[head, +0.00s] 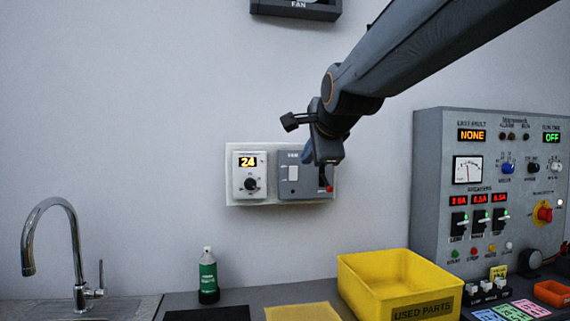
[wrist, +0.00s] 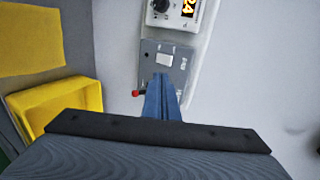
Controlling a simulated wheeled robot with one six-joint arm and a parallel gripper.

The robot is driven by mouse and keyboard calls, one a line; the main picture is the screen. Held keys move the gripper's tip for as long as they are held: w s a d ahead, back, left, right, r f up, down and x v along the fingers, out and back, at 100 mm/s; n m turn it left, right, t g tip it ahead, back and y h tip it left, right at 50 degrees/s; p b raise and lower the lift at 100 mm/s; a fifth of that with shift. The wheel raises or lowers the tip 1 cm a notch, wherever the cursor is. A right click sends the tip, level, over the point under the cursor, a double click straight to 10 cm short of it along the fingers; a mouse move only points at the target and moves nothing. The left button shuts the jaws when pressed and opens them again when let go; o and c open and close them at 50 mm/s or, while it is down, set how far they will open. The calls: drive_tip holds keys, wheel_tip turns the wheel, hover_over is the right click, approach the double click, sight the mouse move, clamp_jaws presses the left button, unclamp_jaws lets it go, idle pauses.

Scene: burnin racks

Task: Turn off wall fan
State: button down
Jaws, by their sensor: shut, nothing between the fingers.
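The wall fan (head: 297,8) is a dark housing marked FAN at the top edge of the head view, mostly cut off. Below it on the wall is a grey control box (head: 290,188) with a white rocker switch (head: 293,173) and a red-tipped lever (head: 328,188). In the wrist view the box (wrist: 150,50) shows the white rocker (wrist: 165,60) just beyond my fingertips and the red tip (wrist: 136,93) left of them. My gripper (head: 307,153) is shut and empty, its blue fingers (wrist: 162,80) in front of the box. I cannot tell whether they touch it. My wrist hides part of the box.
A white thermostat (head: 250,185) reading 24 shares the backing plate, left of the box. Below are a yellow bin (head: 365,285), a green bottle (head: 208,275) and a tap (head: 75,250). A grey instrument panel (head: 430,200) stands at right. The wall at left is bare.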

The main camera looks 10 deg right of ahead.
drive_tip(key=p, duration=0.1)
approach(294, 168)
wheel_tip(294, 168, down, 3)
drive_tip(key=w, duration=0.1)
drive_tip(key=shift+w+r+p, duration=0.2)
drive_tip(key=shift+w+p, duration=0.65)
drive_tip(key=shift+w, duration=1.4)
